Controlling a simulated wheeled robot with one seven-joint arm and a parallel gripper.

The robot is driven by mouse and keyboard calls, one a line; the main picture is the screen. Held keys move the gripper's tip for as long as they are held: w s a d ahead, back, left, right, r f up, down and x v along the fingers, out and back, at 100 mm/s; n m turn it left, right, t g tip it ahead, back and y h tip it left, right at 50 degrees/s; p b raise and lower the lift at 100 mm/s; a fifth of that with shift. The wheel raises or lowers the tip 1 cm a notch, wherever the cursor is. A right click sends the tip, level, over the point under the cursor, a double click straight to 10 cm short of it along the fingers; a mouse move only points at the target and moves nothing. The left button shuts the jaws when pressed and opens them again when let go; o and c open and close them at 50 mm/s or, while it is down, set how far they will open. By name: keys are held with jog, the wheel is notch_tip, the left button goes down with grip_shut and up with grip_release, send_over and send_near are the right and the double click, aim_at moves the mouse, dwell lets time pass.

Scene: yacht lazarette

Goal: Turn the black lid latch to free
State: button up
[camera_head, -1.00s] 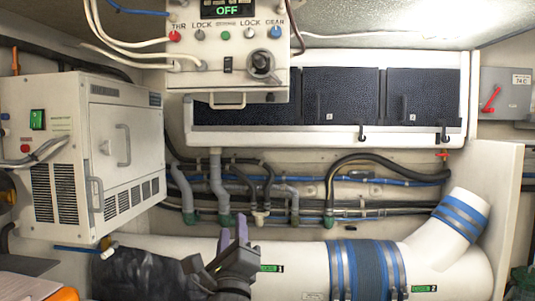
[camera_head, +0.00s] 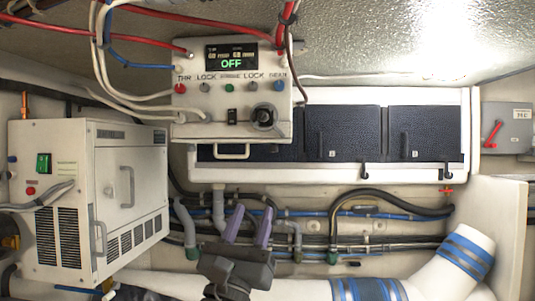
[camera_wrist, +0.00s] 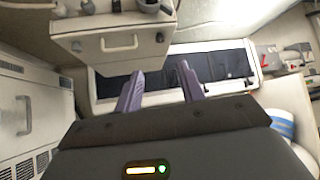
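Black lid panels sit in a long white-framed box on the back wall. Two small black latches hang at its lower edge: one near the middle (camera_head: 365,170) and one at the right (camera_head: 448,173). Both point roughly downward; which one is the lid latch I cannot tell. The box's left part is hidden behind the control unit. My gripper (camera_head: 252,225) is below and left of these latches, touching nothing visible. Its two purple fingers stand apart and empty, pointing up towards the box. The wrist view shows my gripper (camera_wrist: 161,85) with a clear gap between the fingers.
A control unit (camera_head: 190,133) with an OFF display and black knob (camera_head: 263,117) hangs above my gripper. A white cabinet (camera_head: 85,200) stands left. Pipes and hoses run below the box. A red-handled switch box (camera_head: 510,128) is at right. A white duct (camera_head: 430,270) lies in front.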

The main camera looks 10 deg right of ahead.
aim_at(273, 148)
jog(key=p+x, duration=0.6)
jog(key=x, duration=0.9)
jog(key=shift+p, duration=0.35)
grip_shut()
